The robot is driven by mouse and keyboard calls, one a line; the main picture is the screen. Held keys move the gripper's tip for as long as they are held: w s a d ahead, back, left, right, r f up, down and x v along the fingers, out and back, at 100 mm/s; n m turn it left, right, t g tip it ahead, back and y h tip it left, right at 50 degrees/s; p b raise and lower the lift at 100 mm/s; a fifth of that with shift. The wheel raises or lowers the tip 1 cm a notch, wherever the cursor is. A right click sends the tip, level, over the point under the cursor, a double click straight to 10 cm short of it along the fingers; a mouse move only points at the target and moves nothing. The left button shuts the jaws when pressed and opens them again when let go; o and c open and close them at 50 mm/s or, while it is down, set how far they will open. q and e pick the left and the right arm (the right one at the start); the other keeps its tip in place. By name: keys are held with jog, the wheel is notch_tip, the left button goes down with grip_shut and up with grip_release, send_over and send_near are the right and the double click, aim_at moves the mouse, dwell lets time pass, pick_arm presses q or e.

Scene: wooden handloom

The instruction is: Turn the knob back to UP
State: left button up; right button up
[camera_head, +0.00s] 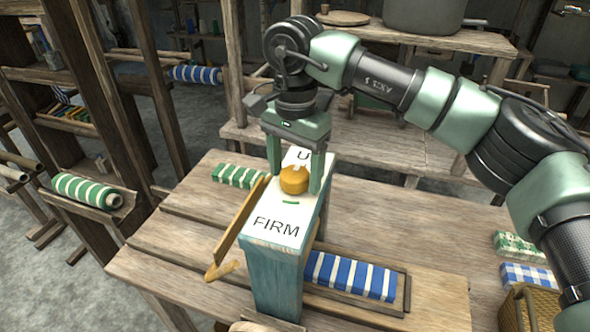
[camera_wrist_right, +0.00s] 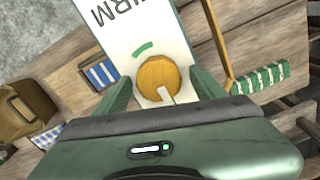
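The round yellow-orange knob (camera_head: 294,180) sits on the white top plate (camera_head: 277,210) of a teal post (camera_head: 275,280). The plate reads FIRM on the near side; at the far side only a "U" shows, the rest hidden by my gripper. A short green mark lies on the plate between knob and FIRM. My right gripper (camera_head: 296,186) points down with its fingers on either side of the knob. In the wrist view the knob (camera_wrist_right: 158,76) sits between the open fingers with gaps visible; a pale line on it points away from FIRM. My left gripper is not in view.
The post stands at a wooden table (camera_head: 180,235). A wooden lever (camera_head: 238,228) is just left of the post. Blue-striped cloth (camera_head: 350,277) lies right of it, green-striped cloth (camera_head: 238,176) behind. A wicker basket (camera_head: 530,308) is at the right edge.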

aim_at(295, 171)
notch_tip(295, 171, up, 8)
jog(key=shift+f+b, duration=0.1)
jog(key=shift+b, duration=0.4)
